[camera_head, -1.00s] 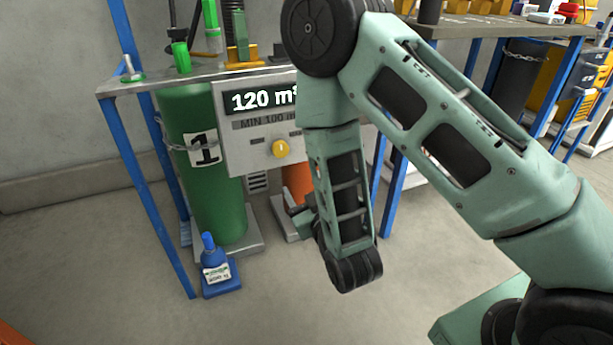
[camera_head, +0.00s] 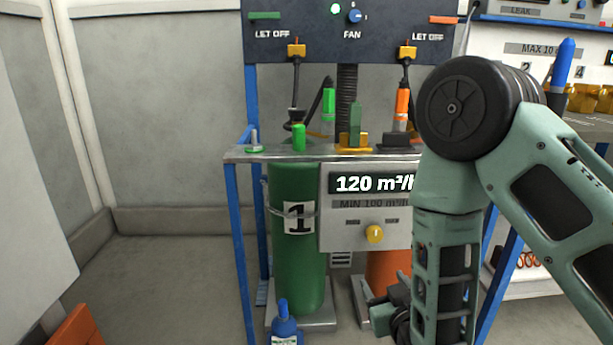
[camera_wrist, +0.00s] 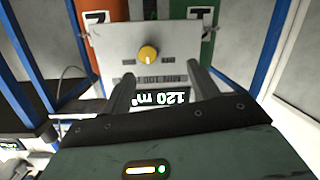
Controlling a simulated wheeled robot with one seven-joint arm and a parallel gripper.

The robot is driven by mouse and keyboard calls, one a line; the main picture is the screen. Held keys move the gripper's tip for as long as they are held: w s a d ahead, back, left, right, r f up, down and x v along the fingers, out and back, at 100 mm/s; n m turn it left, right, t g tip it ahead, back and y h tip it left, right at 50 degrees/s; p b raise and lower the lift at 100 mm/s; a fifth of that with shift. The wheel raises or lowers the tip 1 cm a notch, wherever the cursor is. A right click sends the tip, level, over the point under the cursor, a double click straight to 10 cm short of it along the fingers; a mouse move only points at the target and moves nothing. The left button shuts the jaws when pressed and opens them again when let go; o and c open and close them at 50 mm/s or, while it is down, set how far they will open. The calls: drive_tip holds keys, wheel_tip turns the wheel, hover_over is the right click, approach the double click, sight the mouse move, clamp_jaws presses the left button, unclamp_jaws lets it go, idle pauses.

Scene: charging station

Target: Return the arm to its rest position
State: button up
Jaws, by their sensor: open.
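My arm fills the right of the head view, with its forearm hanging down in front of the station. My gripper is partly seen at the bottom of the head view (camera_head: 385,308), low beside the orange cylinder. In the wrist view my gripper (camera_wrist: 160,88) has its two fingers spread apart with nothing between them. Beyond the fingers is the grey panel (camera_wrist: 185,55) with its yellow knob (camera_wrist: 149,54), seen upside down. The panel (camera_head: 340,230) reads 120 m³/h in the head view, partly hidden by my arm.
A green cylinder marked 1 (camera_head: 297,265) and an orange cylinder (camera_head: 385,268) stand under the steel shelf (camera_head: 245,153). A blue bottle (camera_head: 284,325) stands on the floor in front. Blue posts (camera_head: 238,250) frame the station.

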drive_tip(key=s+a+r+n+g+y, duration=0.2)
drive_tip(key=s+a+r+g+y, duration=0.15)
drive_tip(key=s+a+g, duration=0.7)
drive_tip(key=s+d+r+n+g+h, duration=0.1)
drive_tip(key=s+d+r+g+h, duration=0.2)
drive_tip(key=s, duration=0.5)
drive_tip(key=s+d+r+n+g+h, duration=0.15)
drive_tip(key=s+d+r, duration=0.25)
drive_tip(key=s, duration=0.4)
wheel_tip(320, 180, up, 34)
drive_tip(key=p, duration=3.4)
drive_tip(key=shift+w+a+r+g+y+p, duration=0.15)
drive_tip(key=shift+a+r+g+y+p, duration=0.1)
drive_tip(key=shift+g+y+p, duration=0.15)
drive_tip(key=shift+f, duration=0.1)
